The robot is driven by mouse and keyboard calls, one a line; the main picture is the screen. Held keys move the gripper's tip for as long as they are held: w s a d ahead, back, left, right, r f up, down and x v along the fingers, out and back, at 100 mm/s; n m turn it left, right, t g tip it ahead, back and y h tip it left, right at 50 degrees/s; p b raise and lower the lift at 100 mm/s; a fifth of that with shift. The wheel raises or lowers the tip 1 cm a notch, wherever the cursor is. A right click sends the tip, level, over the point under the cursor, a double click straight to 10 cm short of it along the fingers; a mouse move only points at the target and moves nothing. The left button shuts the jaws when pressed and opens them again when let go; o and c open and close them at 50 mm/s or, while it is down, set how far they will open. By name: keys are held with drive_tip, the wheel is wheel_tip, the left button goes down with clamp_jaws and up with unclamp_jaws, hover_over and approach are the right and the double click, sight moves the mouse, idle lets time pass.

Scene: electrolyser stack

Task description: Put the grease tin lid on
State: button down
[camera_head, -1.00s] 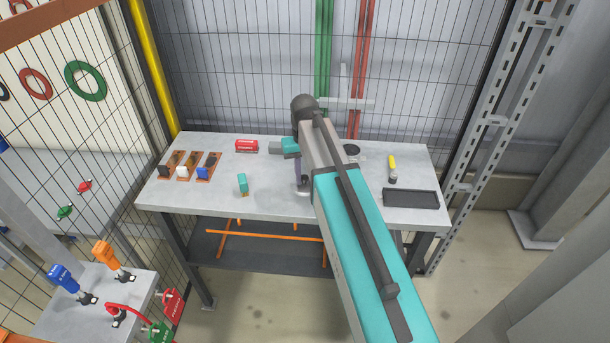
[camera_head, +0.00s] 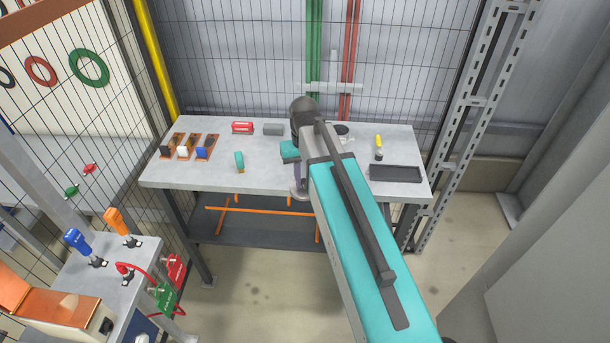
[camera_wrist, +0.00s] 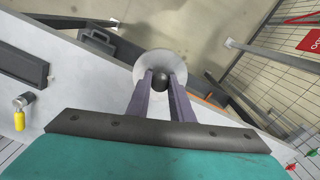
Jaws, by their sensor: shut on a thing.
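My gripper (camera_wrist: 161,85) is shut on the dark knob (camera_wrist: 161,80) of a pale round lid (camera_wrist: 149,65). In the wrist view the lid lies beyond the fingertips, clear of the table top. In the head view the lid (camera_head: 298,195) shows as a small pale edge below my wrist, at the table's front edge. A dark round thing (camera_head: 342,129), perhaps the open grease tin, stands at the back of the table, partly hidden by my arm. I cannot tell surely that it is the tin.
The grey table (camera_head: 220,182) carries a black tray (camera_head: 396,174), a yellow torch-like tool (camera_head: 378,147), a red block (camera_head: 242,127), a grey block (camera_head: 273,129), a teal piece (camera_head: 239,161) and orange-brown holders (camera_head: 187,147). A mesh fence stands behind. The front middle is mostly clear.

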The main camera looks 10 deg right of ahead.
drive_tip(key=shift+s, duration=0.2)
idle(0.5)
drive_tip(key=shift+f, duration=0.1)
drive_tip(key=n+b, duration=0.1)
drive_tip(key=b, duration=0.1)
drive_tip(key=w+n+b, duration=0.1)
drive_tip(key=b, duration=0.1)
drive_tip(key=shift+w+d+f, duration=0.1)
drive_tip(key=shift+f, duration=0.15)
drive_tip(key=n+b, duration=0.2)
drive_tip(key=b, duration=0.1)
drive_tip(key=shift+w+d+r, duration=0.1)
drive_tip(key=shift+w+d, duration=0.1)
drive_tip(key=shift+w, duration=0.15)
drive_tip(key=shift+w+r+n+b, duration=0.15)
drive_tip(key=shift+r+n+b, duration=0.15)
drive_tip(key=shift+n+b, duration=0.35)
